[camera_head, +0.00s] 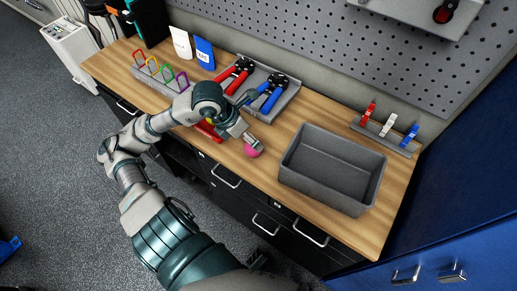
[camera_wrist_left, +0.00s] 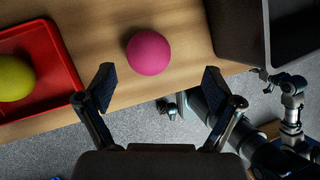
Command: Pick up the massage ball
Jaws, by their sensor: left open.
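A round pink ball (camera_head: 252,150) sits on the wooden worktop near its front edge, and it shows whole in the left wrist view (camera_wrist_left: 148,53). A yellow-green ball (camera_wrist_left: 12,78) lies in a red tray (camera_wrist_left: 62,66) to the left of the pink ball. In the head view my arm mostly hides that tray (camera_head: 207,132). My left gripper (camera_head: 240,128) is over the worktop close to the pink ball. In the wrist view its two fingers (camera_wrist_left: 157,88) are spread and empty, with the pink ball beyond the gap between them.
A grey open bin (camera_head: 327,166) stands right of the pink ball. Behind are a grey tray (camera_head: 284,100) with red and blue hand grips, a rack of coloured loops (camera_head: 157,73) and a clip holder (camera_head: 384,136). A pegboard (camera_head: 340,48) rises at the back.

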